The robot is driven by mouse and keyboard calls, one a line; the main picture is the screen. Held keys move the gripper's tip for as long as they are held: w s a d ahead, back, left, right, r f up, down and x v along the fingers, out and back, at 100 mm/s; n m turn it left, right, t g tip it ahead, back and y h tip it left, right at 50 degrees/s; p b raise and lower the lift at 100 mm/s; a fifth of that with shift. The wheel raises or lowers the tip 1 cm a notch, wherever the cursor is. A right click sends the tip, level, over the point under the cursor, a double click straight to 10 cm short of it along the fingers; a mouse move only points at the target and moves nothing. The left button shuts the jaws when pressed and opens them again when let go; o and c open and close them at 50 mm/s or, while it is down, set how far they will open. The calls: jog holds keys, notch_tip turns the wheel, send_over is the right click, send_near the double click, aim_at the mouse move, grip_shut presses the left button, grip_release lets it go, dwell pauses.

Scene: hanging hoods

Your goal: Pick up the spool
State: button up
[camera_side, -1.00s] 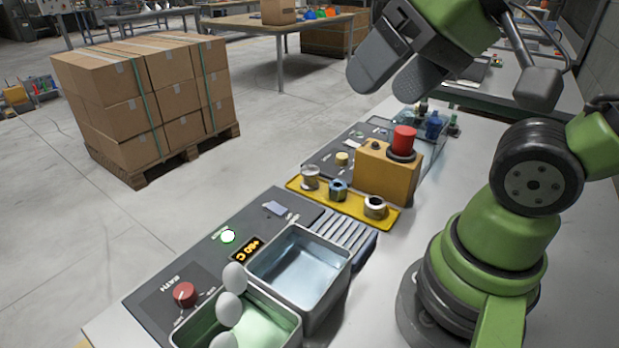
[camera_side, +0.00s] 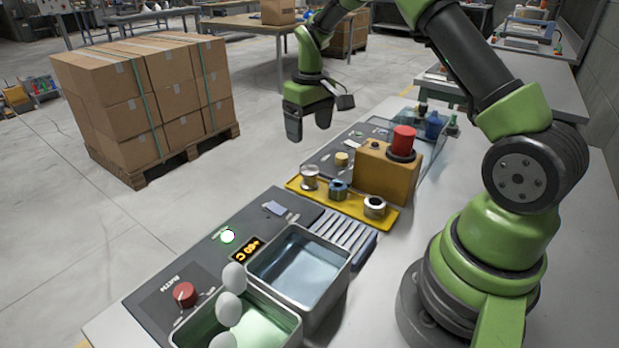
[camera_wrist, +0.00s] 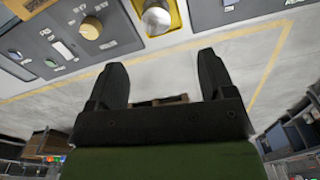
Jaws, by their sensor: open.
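Three small spool-like pieces stand in a row on a yellow tray (camera_side: 350,207). They are a silver one (camera_side: 309,178), a blue-grey one (camera_side: 338,190) in the middle, and a silver one with a dark hollow top (camera_side: 375,206) at the right. I cannot tell which one the task names. My gripper (camera_side: 309,132) is open and empty, pointing down above and beyond the tray's left end, clear of all three. In the wrist view, my spread fingers (camera_wrist: 162,62) have nothing between them. A silver piece (camera_wrist: 157,18) shows beyond them at the top edge, on the yellow tray.
An orange box with a red button (camera_side: 404,140) stands close behind the tray. A control panel with a tan knob (camera_side: 342,159) lies behind-left. Two metal baths (camera_side: 300,272) are in front, with white egg-shaped things by the nearer one. Stacked cartons (camera_side: 150,100) stand on the floor.

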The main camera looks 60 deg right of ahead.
send_over(310, 170)
notch_tip(310, 170, down, 6)
jog(key=shift+s+d+f, duration=0.1)
jog(key=shift+s, duration=0.05)
jog(key=f, duration=0.6)
jog(key=shift+w, duration=0.2)
jog(key=c, duration=1)
jog(key=shift+c, duration=0.2)
jog(key=shift+r, duration=0.1)
